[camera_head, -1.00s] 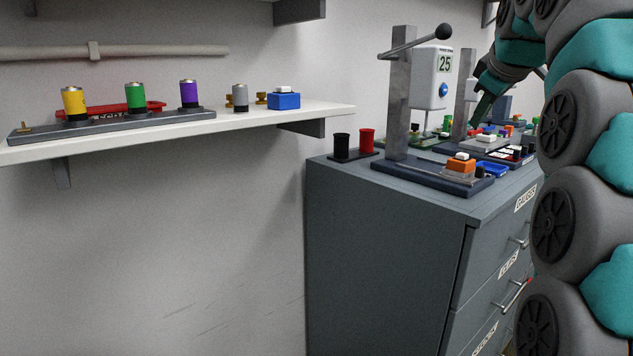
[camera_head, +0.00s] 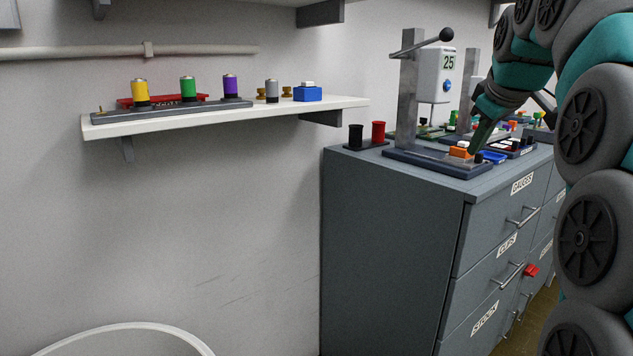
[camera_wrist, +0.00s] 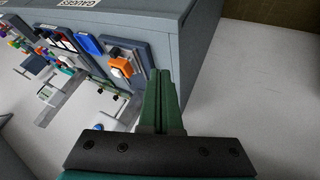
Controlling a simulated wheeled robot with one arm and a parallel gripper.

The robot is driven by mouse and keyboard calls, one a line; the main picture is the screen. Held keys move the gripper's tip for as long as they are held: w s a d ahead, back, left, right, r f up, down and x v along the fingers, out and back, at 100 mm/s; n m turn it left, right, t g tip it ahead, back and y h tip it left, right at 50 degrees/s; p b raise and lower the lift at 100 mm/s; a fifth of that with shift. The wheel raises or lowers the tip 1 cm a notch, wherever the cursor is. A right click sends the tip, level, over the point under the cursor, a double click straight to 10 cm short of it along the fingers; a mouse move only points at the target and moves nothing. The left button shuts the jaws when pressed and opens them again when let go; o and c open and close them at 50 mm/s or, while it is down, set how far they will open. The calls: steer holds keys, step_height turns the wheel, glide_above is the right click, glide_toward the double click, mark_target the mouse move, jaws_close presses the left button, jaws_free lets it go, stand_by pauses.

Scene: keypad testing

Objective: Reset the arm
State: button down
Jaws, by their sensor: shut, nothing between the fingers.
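My gripper (camera_head: 478,138) is at the right in the head view, above the front part of the grey cabinet top, close to the press stand. In the wrist view its green fingers (camera_wrist: 160,78) lie together with nothing between them. My arm curves down the right edge of the head view. An orange block with a white button (camera_head: 460,151) sits on the dark base of the press stand (camera_head: 407,95); it also shows in the wrist view (camera_wrist: 120,67), left of the fingers. I cannot tell the exact gap between fingertips and block.
The cabinet (camera_head: 395,230) has labelled drawers with protruding handles. A blue tray (camera_head: 493,157) and other small parts crowd its top. Black and red cylinders (camera_head: 378,132) stand on its left corner. A wall shelf (camera_head: 225,116) holds coloured cylinders. A white round rim (camera_head: 130,328) shows bottom left.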

steer(key=s+a+f+m+g+y, duration=0.1)
steer(key=s+a+f+g, duration=0.1)
steer(key=s+a+f, duration=0.3)
steer(key=s+a+f+m+g, duration=0.1)
steer(key=s+a+f, duration=0.15)
steer(key=f, duration=0.45)
steer(key=s+a+f+m+g, duration=0.2)
steer(key=s+a+f+g, duration=0.1)
steer(key=s+f, duration=0.9)
steer(key=s+a+f+m+g, duration=0.2)
steer(key=s+a+f+g, duration=0.1)
steer(key=s+f, duration=1)
steer(key=s, duration=0.5)
steer(key=shift+s+a+f+g, duration=0.15)
steer(key=shift+s+a+g, duration=0.15)
steer(key=shift+s, duration=0.05)
